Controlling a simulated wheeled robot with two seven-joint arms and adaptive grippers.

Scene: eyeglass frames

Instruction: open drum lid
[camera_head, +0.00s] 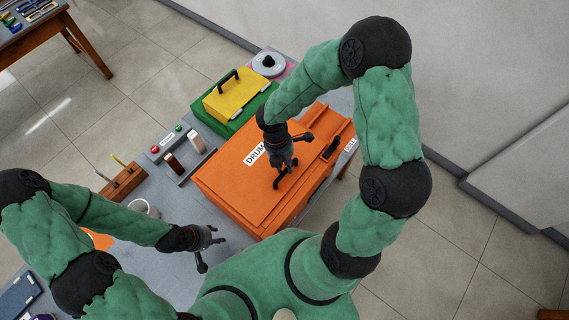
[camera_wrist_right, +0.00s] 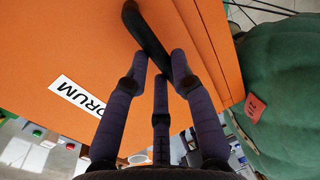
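The orange drum (camera_head: 235,190) is a box with a flat lid marked by a white DRUM label (camera_head: 256,154). The lid looks shut. A black handle (camera_head: 331,148) is at its right edge. My left gripper (camera_head: 210,252) is open and empty over the table's near edge, left of the drum.
A yellow case (camera_head: 236,97) on a green base and a grey round device (camera_head: 268,63) stand behind the drum. A button box (camera_head: 168,142), bottles (camera_head: 175,163), a wooden holder (camera_head: 122,184) and a white cup (camera_head: 145,208) stand to its left.

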